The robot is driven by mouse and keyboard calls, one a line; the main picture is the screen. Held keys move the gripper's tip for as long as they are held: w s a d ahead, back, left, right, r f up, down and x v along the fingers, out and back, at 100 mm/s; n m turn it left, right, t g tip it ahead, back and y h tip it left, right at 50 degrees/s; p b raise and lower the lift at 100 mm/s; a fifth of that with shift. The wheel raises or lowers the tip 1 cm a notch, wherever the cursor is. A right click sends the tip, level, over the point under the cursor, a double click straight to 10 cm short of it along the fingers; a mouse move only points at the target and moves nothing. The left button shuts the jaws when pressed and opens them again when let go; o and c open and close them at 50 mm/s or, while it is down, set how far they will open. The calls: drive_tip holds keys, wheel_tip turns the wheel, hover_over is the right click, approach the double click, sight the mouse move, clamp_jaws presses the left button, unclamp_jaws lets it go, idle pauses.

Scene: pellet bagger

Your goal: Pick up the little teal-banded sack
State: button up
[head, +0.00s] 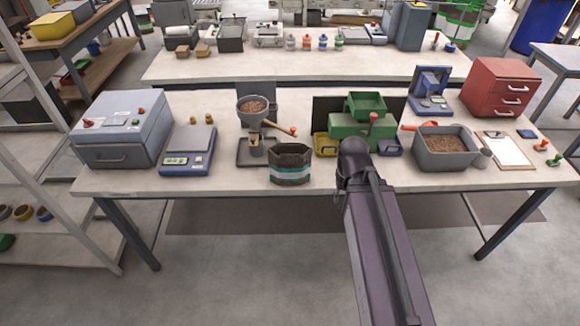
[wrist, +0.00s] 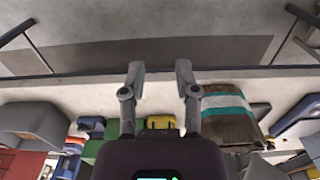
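The little sack (head: 290,164) is dark brown with a teal and white band and stands upright near the front edge of the table (head: 225,181). In the wrist view the sack (wrist: 229,123) is just right of the right-hand finger, outside the gap between the fingers. Whether finger and sack touch I cannot tell. My gripper (wrist: 159,68) is open, with nothing between its fingertips. In the head view my arm is right of the sack, and the gripper itself is hidden behind it.
A funnel stand (head: 253,111) with a wooden handle is just behind the sack. A blue scale (head: 188,158) stands to its left. A green machine (head: 362,124) with yellow and blue bins is to the right, then a grey pellet tub (head: 446,152).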

drive_tip(key=o, duration=0.6)
drive_tip(key=shift+w, duration=0.1)
drive_tip(key=shift+o, duration=1.2)
drive_tip(key=shift+w+f, duration=0.1)
drive_tip(key=shift+w, duration=0.15)
drive_tip(key=w+m+y+b, duration=0.5)
drive_tip(key=w+m+y, duration=0.4)
drive_tip(key=w+m, duration=0.9)
drive_tip(key=w, duration=0.3)
drive_tip(key=shift+w+d+r, duration=0.25)
drive_tip(key=shift+w+d, duration=0.05)
drive_tip(key=shift+w, duration=0.1)
drive_tip(key=b+x, duration=0.6)
drive_tip(key=x, duration=0.2)
drive_tip(key=shift+a+f, duration=0.2)
